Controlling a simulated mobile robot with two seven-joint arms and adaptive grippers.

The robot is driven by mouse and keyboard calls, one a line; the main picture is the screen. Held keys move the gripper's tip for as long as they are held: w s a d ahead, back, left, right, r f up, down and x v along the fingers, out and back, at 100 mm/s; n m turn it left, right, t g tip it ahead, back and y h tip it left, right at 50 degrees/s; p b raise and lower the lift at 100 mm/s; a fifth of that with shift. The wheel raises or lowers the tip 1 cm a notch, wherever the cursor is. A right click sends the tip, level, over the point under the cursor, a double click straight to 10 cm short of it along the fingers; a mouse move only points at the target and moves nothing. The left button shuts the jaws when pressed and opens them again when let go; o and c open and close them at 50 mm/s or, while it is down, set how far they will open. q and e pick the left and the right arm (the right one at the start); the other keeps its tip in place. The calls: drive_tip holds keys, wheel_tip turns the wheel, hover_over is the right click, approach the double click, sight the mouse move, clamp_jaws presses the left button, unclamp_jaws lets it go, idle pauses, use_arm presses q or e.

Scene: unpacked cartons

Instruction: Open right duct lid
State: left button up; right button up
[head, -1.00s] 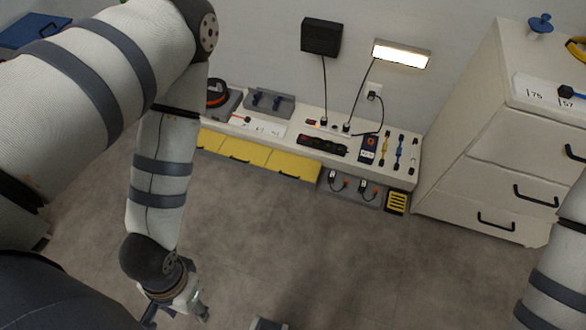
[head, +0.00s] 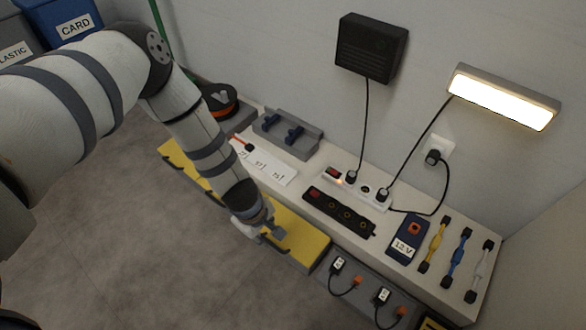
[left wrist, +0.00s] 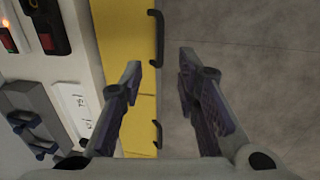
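The right duct lid (head: 300,240) is the yellow panel at the right end of the row along the front of the bench. It looks shut. In the left wrist view the lid (left wrist: 120,35) fills the upper middle, with its black handle (left wrist: 158,38) along its edge. My left gripper (head: 275,238) is over this lid near its handle and partly covers it in the head view. In the left wrist view the gripper (left wrist: 160,62) is open and empty, its fingers on either side of the handle's line. I cannot tell whether it touches anything. My right gripper is out of view.
The white bench top (head: 330,165) carries a black power strip (head: 339,212), a white strip (head: 365,190), a 12V box (head: 408,238) and several coloured cables. Plugs hang below at the right. The floor (head: 190,265) in front is clear.

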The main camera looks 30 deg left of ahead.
sight(273, 244)
use_arm(q)
drive_tip(key=f+b, duration=0.1)
drive_tip(key=f, duration=0.2)
drive_tip(key=w+f+b, duration=0.1)
drive_tip(key=f+b, duration=0.1)
drive_tip(key=f, duration=0.2)
drive_tip(key=f+b, duration=0.2)
drive_tip(key=f, duration=0.1)
drive_tip(key=shift+w+f, duration=0.25)
drive_tip(key=shift+w+f+b, duration=0.2)
drive_tip(key=shift+f+b, duration=0.15)
drive_tip(key=shift+f, duration=0.1)
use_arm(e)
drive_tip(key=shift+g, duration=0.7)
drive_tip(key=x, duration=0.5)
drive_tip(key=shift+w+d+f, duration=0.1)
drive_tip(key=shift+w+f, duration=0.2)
use_arm(q)
drive_tip(key=shift+c, duration=0.4)
clamp_jaws()
